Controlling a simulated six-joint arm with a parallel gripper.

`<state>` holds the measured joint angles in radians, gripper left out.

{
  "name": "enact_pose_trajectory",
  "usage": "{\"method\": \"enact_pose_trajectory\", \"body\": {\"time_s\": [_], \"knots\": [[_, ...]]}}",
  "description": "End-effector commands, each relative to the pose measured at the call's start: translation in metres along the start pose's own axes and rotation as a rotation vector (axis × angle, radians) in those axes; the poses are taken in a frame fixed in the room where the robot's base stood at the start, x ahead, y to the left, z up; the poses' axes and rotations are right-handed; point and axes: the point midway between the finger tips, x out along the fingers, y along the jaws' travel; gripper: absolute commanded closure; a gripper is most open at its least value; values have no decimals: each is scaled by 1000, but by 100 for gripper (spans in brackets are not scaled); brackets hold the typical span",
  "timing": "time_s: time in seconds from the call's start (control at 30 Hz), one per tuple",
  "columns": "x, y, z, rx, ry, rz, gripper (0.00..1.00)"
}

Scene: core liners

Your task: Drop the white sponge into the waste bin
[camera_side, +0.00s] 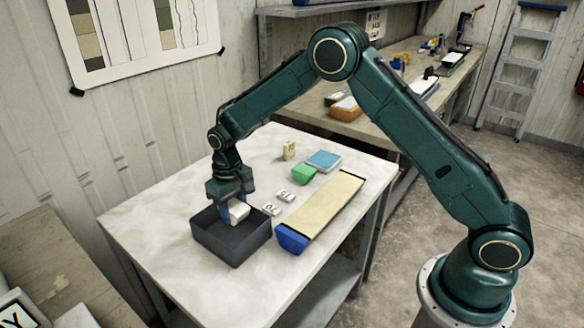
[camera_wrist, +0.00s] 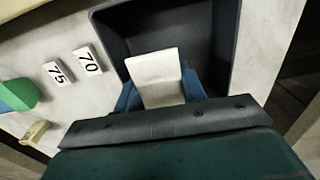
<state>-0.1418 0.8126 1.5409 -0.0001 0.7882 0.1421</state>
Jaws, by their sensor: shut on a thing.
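The white sponge (camera_side: 238,212) is held between the blue fingers of my gripper (camera_side: 230,207), over the opening of the dark waste bin (camera_side: 232,246). In the wrist view the sponge (camera_wrist: 157,78) stands out from between the blue fingers of my gripper (camera_wrist: 160,92), with the inside of the bin (camera_wrist: 122,38) behind it. The gripper is shut on the sponge. The fingers hide part of the sponge. I cannot tell exactly how far its lower edge is below the bin's rim.
Two white number blocks, 70 (camera_wrist: 88,60) and 75 (camera_wrist: 58,74), lie beside the bin. A long tan tray with a blue end (camera_side: 292,238) lies to the right. A green block (camera_side: 304,173), a blue-topped block (camera_side: 324,161) and a small yellow block (camera_side: 289,150) stand farther back. The table's left part is clear.

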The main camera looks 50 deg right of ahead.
Motion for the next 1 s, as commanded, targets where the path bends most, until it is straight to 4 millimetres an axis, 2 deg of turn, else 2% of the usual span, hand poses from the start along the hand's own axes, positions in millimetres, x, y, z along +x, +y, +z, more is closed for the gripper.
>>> {"method": "enact_pose_trajectory", "body": {"time_s": [0.2,0.23,0.33,0.37,0.77,1.0], "knots": [[0,0,0,0,0,0,80],[0,0,0,0,0,0,55],[0,0,0,0,0,0,36],[0,0,0,0,0,0,34],[-3,0,0,0,1,0,34],[-22,0,0,0,2,0,34]]}}
